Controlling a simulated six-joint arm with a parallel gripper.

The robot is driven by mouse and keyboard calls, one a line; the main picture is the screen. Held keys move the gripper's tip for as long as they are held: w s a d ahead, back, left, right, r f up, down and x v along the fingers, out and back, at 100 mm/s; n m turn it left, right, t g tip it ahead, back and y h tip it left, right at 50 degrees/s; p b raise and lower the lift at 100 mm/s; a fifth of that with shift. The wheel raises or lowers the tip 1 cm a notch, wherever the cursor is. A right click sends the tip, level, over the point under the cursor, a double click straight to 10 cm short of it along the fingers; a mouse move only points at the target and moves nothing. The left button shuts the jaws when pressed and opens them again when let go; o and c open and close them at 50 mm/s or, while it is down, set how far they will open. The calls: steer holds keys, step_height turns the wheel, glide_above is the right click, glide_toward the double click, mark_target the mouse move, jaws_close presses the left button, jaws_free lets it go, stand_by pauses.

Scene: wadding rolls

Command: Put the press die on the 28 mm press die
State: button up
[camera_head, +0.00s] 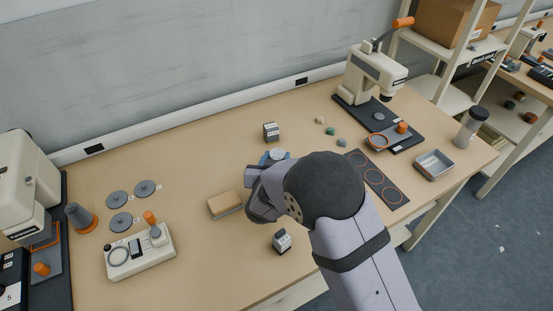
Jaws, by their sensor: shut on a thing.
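My gripper (264,165) is over the middle of the bench, seen from behind and partly covered by my dark wrist. It is shut on what appears to be the press die, a pale round piece (278,153) with blue beside it at the jaws. Most of the grip is hidden. Three flat grey discs, (118,198), (145,188) and (121,222), lie apart on the bench at the left, with small pale tags beside them. I cannot read their sizes, so I cannot tell which is the 28 mm press die.
A tan block (224,204) lies just left of my gripper. Small boxes stand behind (271,132) and in front (282,241). A beige device (140,253) sits front left. A lever press (372,75), a ringed dark mat (378,181) and a metal tray (434,165) are at right.

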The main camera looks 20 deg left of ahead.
mark_target(277, 154)
steer(key=shift+f, duration=0.2)
steer(key=o, duration=1.3)
steer(key=shift+f, duration=0.1)
steer(key=s+r, duration=0.2)
steer(key=shift+s+d+r, duration=0.2)
steer(key=shift+s, duration=0.2)
step_height(277, 154, up, 6)
